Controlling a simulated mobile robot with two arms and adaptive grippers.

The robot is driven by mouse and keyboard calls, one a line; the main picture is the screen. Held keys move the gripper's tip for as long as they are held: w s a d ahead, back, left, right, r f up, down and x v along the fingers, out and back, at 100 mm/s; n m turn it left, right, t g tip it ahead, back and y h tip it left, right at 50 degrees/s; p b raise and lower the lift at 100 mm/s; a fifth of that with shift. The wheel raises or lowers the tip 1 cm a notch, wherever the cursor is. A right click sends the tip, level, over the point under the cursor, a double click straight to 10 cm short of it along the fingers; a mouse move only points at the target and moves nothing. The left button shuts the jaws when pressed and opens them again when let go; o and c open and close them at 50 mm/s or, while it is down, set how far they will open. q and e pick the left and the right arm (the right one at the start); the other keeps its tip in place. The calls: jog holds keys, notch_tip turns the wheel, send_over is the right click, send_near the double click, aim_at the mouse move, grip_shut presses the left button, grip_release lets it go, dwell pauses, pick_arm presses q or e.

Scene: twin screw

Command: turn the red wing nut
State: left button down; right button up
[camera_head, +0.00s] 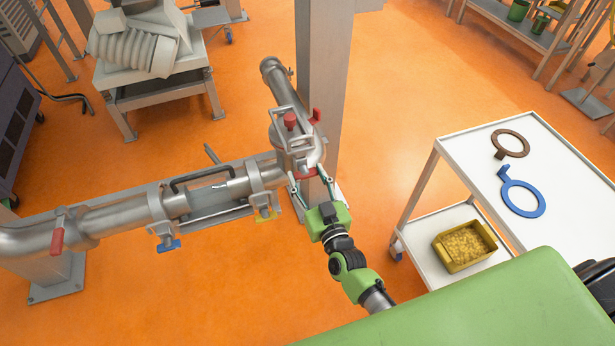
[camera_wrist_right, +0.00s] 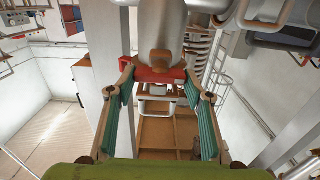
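The red wing nut (camera_head: 306,173) is low on the front of the steel pipe junction, partly hidden by my right gripper. In the right wrist view it shows as a wide red piece (camera_wrist_right: 158,73) with a brownish stud end in front of its middle. My right gripper (camera_head: 307,179) reaches up to it from below right. Its two fingers are spread wide, one on each side of the red piece, as the right wrist view also shows (camera_wrist_right: 157,80). The fingertips are close to its ends; I cannot tell whether they touch. My left gripper is not in view.
Other fittings on the pipes are a red knob (camera_head: 290,119), a red handle (camera_head: 57,236), a blue wing nut (camera_head: 168,246) and a yellow one (camera_head: 265,216). A grey post (camera_head: 323,70) stands behind the junction. A white cart (camera_head: 465,150) holds rings and a yellow bin (camera_head: 464,246).

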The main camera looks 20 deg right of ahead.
jog(key=shift+m, duration=0.3)
jog(key=m, duration=0.2)
jog(key=shift+m, duration=0.3)
jog(key=m, duration=0.3)
jog(key=shift+d+f+m+b, duration=0.1)
jog(key=shift+d+m+b, duration=0.05)
jog(key=shift+m+b, duration=0.25)
jog(key=m+b, duration=0.1)
jog(key=m, duration=0.5)
jog(key=shift+d+f, duration=0.1)
jog(key=shift+f, duration=0.05)
jog(key=shift+f+m+b, duration=0.15)
jog(key=shift+m+b, duration=1.25)
jog(key=shift+m, duration=2.3)
jog(key=shift+f+m+b, duration=0.1)
jog(key=shift+m+b, duration=1.25)
jog(key=shift+m, duration=2.35)
